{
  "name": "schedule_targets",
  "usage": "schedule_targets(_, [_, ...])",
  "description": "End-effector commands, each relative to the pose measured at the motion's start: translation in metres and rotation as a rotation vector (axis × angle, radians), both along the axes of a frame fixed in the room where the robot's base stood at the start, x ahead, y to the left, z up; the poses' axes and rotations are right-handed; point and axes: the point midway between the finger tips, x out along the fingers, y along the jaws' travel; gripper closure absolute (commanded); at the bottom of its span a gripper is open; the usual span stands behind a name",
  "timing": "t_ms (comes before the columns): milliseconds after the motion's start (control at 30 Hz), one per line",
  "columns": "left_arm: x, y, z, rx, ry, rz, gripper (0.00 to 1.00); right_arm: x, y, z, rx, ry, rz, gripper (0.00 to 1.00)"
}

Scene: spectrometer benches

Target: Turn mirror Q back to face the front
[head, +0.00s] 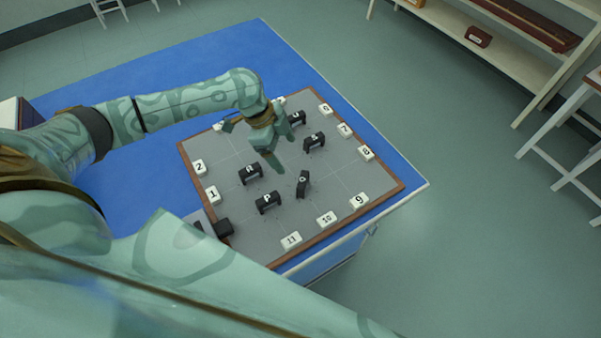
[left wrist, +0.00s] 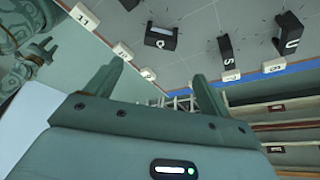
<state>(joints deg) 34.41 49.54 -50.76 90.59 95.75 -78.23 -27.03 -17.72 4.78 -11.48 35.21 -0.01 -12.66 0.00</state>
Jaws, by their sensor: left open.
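Mirror Q (head: 303,183), a small black block with a white letter, stands on the grey board near the front right. It looks narrow, turned at an angle to mirrors P and R, whose broad sides show. In the left wrist view a black block with a pale face, probably mirror Q (left wrist: 160,37), stands beyond the fingers; its letter is not readable. My left gripper (head: 287,155) is open and empty, above the board behind mirror Q and apart from it. Its two spread fingers also show in the left wrist view (left wrist: 155,82).
Mirrors P (head: 267,202), R (head: 250,174), S (head: 314,139) and U (head: 297,117) stand around on the grey board (head: 340,185). White number tags, such as tag 9 (head: 359,200), line its brown rim. The blue table top (head: 235,50) is bare behind.

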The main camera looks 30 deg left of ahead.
Motion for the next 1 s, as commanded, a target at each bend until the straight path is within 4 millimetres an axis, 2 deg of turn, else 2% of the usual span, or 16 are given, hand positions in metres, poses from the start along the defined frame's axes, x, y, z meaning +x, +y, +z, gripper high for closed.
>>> schedule_targets(33, [0.000,-0.006,-0.016,-0.001,0.005,-0.001,0.18,0.000,-0.001,-0.005,-0.001,0.001,0.000,0.60])
schedule_targets(200, [0.005,-0.022,-0.057,-0.002,0.004,0.000,0.18,0.004,-0.001,-0.015,-0.002,-0.004,0.000,0.60])
schedule_targets(400, [0.009,-0.037,-0.093,0.000,0.003,0.000,0.18,0.009,0.000,-0.023,0.001,-0.011,-0.001,0.60])
schedule_targets(600, [0.011,-0.043,-0.109,0.001,0.001,0.000,0.18,0.008,0.004,-0.027,0.006,-0.010,-0.002,0.60])
schedule_targets(900, [0.011,-0.044,-0.110,0.001,0.000,-0.001,0.18,0.008,0.007,-0.027,0.010,-0.009,-0.004,0.60])
schedule_targets(1000, [0.011,-0.043,-0.110,0.001,0.000,-0.001,0.46,0.007,0.007,-0.027,0.010,-0.009,-0.004,0.60])
